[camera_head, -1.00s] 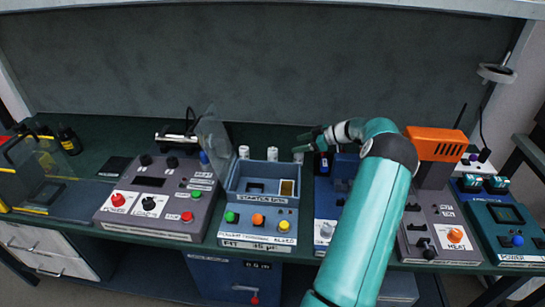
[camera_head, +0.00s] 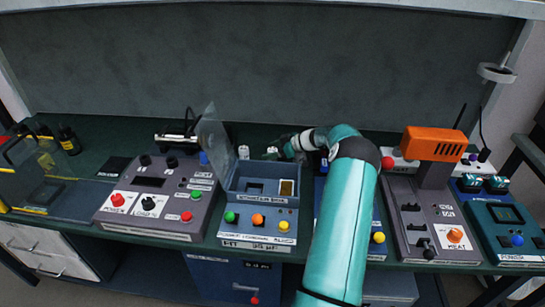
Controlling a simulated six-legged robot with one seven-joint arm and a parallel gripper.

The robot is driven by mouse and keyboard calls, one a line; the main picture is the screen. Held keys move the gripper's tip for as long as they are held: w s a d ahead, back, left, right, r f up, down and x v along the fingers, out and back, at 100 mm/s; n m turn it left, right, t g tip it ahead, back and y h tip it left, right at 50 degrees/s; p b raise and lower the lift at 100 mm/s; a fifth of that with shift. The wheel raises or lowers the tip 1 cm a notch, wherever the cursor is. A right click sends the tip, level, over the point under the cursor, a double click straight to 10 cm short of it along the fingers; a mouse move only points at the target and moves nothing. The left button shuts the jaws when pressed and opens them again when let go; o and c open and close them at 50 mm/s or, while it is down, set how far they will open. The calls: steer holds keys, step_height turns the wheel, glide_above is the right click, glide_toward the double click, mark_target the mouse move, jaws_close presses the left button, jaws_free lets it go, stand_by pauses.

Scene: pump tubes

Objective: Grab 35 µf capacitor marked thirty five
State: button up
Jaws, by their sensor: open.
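Small white cylinders, which look like capacitors, stand on the dark green bench top behind the blue-grey capacitor station. One white cylinder (camera_head: 243,152) stands at the left. A second white cylinder (camera_head: 272,153) is to its right, close to my gripper (camera_head: 278,149). Their markings are too small to read. My gripper is dark and small in the head view, open, just above or behind the second cylinder; I cannot tell whether it touches it. The third cylinder seen earlier is hidden by my arm. The station (camera_head: 259,207) has a label reading 35 µF on its front.
A heat unit with an orange top (camera_head: 434,143) and a teal power box (camera_head: 508,228) stand at right. My arm covers the blue unit in between. The back wall is clear.

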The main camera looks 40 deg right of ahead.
steer(key=c, duration=1.1)
